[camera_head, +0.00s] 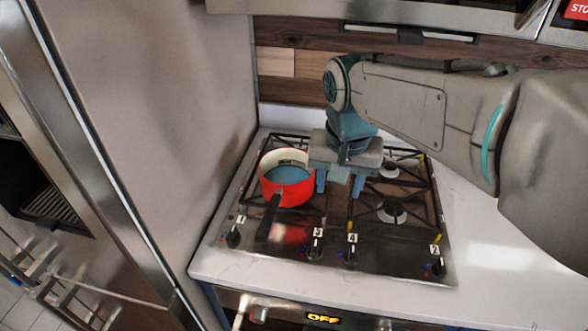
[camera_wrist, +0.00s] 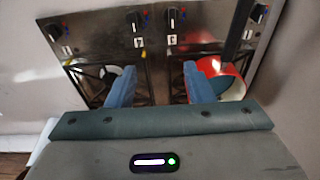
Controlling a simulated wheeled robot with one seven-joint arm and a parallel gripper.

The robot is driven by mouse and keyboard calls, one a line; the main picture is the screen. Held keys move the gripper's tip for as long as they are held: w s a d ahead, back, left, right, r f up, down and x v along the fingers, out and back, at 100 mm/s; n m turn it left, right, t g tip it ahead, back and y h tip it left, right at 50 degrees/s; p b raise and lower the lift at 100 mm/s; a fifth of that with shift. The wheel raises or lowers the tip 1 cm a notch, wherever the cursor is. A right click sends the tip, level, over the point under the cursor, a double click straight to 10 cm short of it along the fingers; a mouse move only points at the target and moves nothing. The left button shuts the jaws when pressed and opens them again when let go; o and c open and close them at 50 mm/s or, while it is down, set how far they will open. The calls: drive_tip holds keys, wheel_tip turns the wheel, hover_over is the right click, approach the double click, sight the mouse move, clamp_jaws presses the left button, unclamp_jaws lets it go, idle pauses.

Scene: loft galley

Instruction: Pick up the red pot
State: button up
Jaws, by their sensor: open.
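The red pot (camera_head: 287,186) stands upright on the left side of the gas hob, with a cream inside, a blue base inside and a black handle pointing to the front. My gripper (camera_head: 339,187) is open and empty, just right of the pot in the head view, pointing down over the hob. In the wrist view my gripper (camera_wrist: 160,82) shows two blue fingers spread apart. The pot (camera_wrist: 232,82) shows beside and partly behind the right finger there. I cannot tell whether that finger touches it.
The hob (camera_head: 320,225) has black grates and numbered knobs along its front. A tall steel cabinet side (camera_head: 150,110) rises close on the left. White counter (camera_head: 490,250) lies free on the right. A steel hood (camera_head: 400,15) hangs above, and a wood-panelled wall is behind.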

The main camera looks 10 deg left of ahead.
drive_tip(key=g, duration=0.2)
hover_over(268, 216)
drive_tip(key=f, duration=0.2)
wheel_tip(268, 216, down, 8)
drive_tip(key=shift+a, duration=0.15)
drive_tip(key=shift+d+f+p, duration=0.2)
drive_tip(key=shift+f+p, duration=0.7)
drive_tip(key=shift+f, duration=1.75)
drive_tip(key=shift+r, duration=0.1)
clamp_jaws()
